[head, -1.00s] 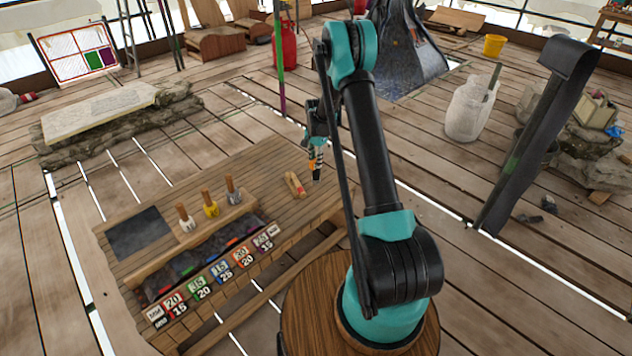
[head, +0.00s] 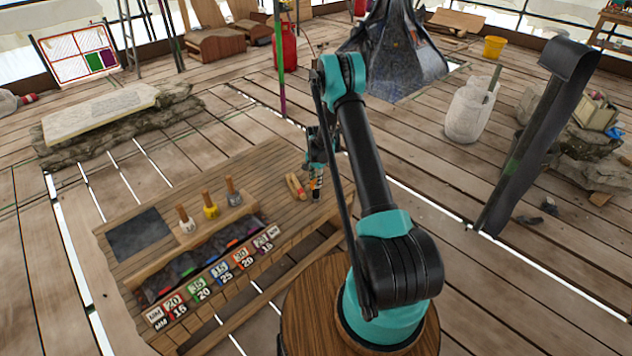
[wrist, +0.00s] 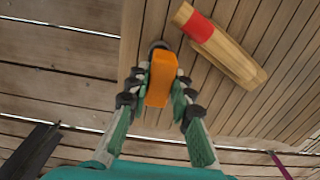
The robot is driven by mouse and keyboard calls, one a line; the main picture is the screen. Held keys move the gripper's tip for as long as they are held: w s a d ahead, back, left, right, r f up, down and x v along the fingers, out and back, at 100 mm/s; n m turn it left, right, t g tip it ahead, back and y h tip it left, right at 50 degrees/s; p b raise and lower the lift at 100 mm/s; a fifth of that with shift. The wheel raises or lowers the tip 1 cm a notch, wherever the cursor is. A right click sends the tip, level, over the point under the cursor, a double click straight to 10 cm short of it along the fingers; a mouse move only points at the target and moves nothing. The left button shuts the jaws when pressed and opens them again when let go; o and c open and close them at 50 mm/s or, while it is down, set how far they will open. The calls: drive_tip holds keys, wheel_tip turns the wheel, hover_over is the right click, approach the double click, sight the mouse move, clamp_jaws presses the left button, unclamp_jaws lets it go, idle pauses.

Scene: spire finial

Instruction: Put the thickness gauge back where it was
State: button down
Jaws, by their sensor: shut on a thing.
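My gripper (wrist: 159,95) is shut on an orange block-like tool with a dark rounded end (wrist: 161,76), which I take to be the thickness gauge. In the head view my gripper (head: 318,165) points down over the right end of the wooden bench (head: 262,170). The gauge (head: 316,184) hangs below it, its dark end low, close to the bench top. I cannot tell whether it touches the wood. In the wrist view the dark end is over the planks near the bench edge.
A wooden piece with a red band (head: 296,186) lies on the bench just left of the gauge; it also shows in the wrist view (wrist: 222,45). Several wooden-handled tools (head: 209,204) stand in a block farther left. A long tray with numbered labels (head: 203,281) runs along the bench front.

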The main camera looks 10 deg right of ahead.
drive_tip(key=c, duration=1.3)
unclamp_jaws()
drive_tip(key=shift+f, duration=0.1)
drive_tip(key=shift+c, duration=0.2)
